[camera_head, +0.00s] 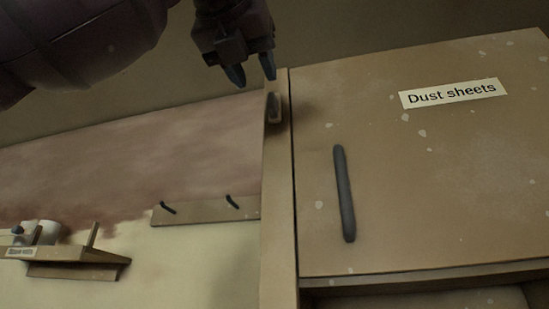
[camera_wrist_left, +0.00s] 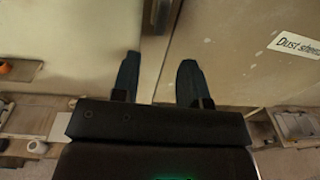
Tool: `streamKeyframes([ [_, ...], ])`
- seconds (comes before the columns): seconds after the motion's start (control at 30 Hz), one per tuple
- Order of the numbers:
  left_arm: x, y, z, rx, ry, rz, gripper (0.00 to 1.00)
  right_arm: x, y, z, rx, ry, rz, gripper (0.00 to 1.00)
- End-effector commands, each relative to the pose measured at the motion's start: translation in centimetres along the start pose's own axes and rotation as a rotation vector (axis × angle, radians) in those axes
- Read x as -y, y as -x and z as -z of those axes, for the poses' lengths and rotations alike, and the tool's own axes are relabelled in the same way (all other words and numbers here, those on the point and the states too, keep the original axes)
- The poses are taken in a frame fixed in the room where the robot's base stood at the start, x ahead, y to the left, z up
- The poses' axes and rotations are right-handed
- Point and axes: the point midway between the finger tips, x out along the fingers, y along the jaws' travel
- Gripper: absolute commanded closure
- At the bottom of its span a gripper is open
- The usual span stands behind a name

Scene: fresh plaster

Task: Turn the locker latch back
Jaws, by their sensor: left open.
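The locker latch (camera_head: 273,107) is a small grey piece on the narrow wooden post left of the locker door (camera_head: 400,170). It looks roughly upright, along the post. The door appears closed, with a long dark bar handle (camera_head: 344,193) and a "Dust sheets" label (camera_head: 453,93). My left gripper (camera_head: 252,71) is open and empty, just above and left of the latch, apart from it in the picture. In the left wrist view, the open fingers (camera_wrist_left: 158,78) straddle the post edge. My right gripper is out of view.
A rail with dark hooks (camera_head: 205,208) is on the partly plastered wall left of the locker. A small wooden shelf (camera_head: 80,256) with pots sits at lower left. Below the door is an open compartment (camera_head: 420,298). The wall between shelf and post is mostly clear.

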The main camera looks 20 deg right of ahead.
Motion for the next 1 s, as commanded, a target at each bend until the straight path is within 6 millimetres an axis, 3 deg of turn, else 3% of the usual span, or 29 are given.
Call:
streamKeyframes([
  [0.1,0.5,1.6,-1.3,0.033,-0.007,-0.039,0.6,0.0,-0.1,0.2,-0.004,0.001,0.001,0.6],
  [0.27,0.7,1.8,-1.8,0.044,-0.009,-0.054,0.6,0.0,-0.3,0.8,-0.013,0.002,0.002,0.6],
  [0.47,0.6,-0.7,-2.0,0.042,-0.007,-0.053,0.6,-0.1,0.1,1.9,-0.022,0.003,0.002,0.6],
  [0.73,0.3,-5.4,-2.4,0.041,-0.008,-0.052,0.6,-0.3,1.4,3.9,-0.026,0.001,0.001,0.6],
  [1.0,0.1,-8.1,-2.3,0.043,-0.009,-0.052,0.6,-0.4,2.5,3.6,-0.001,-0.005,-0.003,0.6],
])
